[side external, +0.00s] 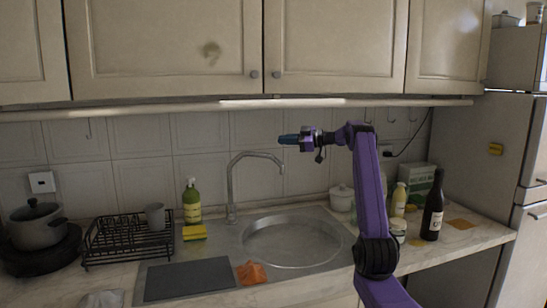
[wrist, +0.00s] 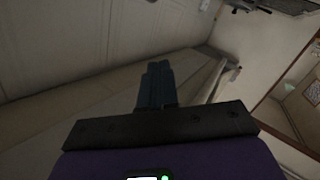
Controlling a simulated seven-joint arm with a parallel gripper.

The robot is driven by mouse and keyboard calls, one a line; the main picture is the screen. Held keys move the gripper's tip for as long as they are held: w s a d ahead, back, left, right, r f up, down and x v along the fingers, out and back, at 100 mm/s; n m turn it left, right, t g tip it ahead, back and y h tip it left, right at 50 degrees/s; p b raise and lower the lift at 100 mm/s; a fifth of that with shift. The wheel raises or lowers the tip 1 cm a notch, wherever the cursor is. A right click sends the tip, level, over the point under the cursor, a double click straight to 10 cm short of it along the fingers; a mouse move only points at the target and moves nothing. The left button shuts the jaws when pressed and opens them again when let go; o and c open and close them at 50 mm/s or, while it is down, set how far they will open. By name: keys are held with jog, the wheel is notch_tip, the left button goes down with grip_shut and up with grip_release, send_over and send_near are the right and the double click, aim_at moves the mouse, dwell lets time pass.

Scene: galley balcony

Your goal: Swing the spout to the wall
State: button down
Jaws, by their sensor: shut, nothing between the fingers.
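The metal spout (side external: 258,155) rises from behind the sink, curves over at the top and points right, its tip above the round basin (side external: 292,240). The tiled wall (side external: 205,150) stands behind it. My gripper (side external: 281,139) is up in the air by the spout's tip, a little above it in the side view, pointing left. Its fingers are together with nothing between them. Whether it touches the spout cannot be told. The wrist view shows the closed dark fingers (wrist: 156,85), and I cannot make out the spout there.
A green soap bottle (side external: 192,202) and a yellow sponge (side external: 195,232) stand left of the spout. A dish rack (side external: 128,240) with a grey mug is further left. A dark bottle (side external: 433,207) stands right. Cabinets (side external: 335,45) hang above my gripper.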

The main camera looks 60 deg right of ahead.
aim_at(263, 156)
jog(key=w+a+r+m+t+h, duration=0.2)
jog(key=w+a+m+t+h, duration=0.7)
jog(key=m, duration=0.8)
jog(key=s+a+f+m+g+h, duration=0.2)
jog(key=s+f+m+g+h, duration=0.1)
jog(key=f+m+g+h, duration=0.55)
jog(key=s+a+f+m+g+h, duration=0.25)
jog(key=f+m+g+h, duration=0.3)
jog(key=m+g, duration=0.6)
jog(key=w+d+r+t, duration=0.1)
jog(key=w+d, duration=0.1)
jog(key=d, duration=0.2)
jog(key=w+d+r+m+t, duration=0.1)
jog(key=w+d, duration=0.1)
jog(key=d, duration=0.2)
jog(key=w+d+r, duration=0.1)
jog(key=w+d, duration=0.1)
jog(key=d, duration=0.2)
jog(key=shift+d+m+t, duration=0.1)
jog(key=shift+m+t, duration=0.3)
